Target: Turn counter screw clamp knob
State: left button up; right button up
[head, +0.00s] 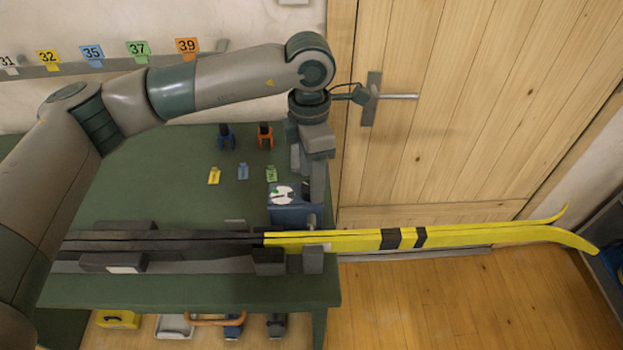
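A pair of skis, black on the left and yellow (460,236) on the right, lies along the front of the green bench (200,290). Near the bench's right end, dark clamp blocks (270,262) and a grey block (313,260) stand against the skis. A small grey knob-like part (311,222) shows just behind the skis; I cannot tell for sure that it is the screw clamp knob. My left gripper (313,190) points down above and behind it, beside a blue box with a white dial (283,195). Its fingertips are partly lost against the box, and contact is unclear. My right gripper is out of view.
Yellow (214,175), blue (243,171) and green (271,174) tags lie on the bench. Blue (226,138) and orange (265,136) tools stand at the back. A wooden door (470,120) is behind right. The yellow skis overhang the bench's right edge.

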pick_arm(q)
notch_tip(320, 180, up, 16)
jog(key=b, duration=0.5)
jog(key=shift+w+r, duration=0.15)
jog(key=shift+w, duration=0.25)
jog(key=shift+b, duration=0.3)
dwell(0.5)
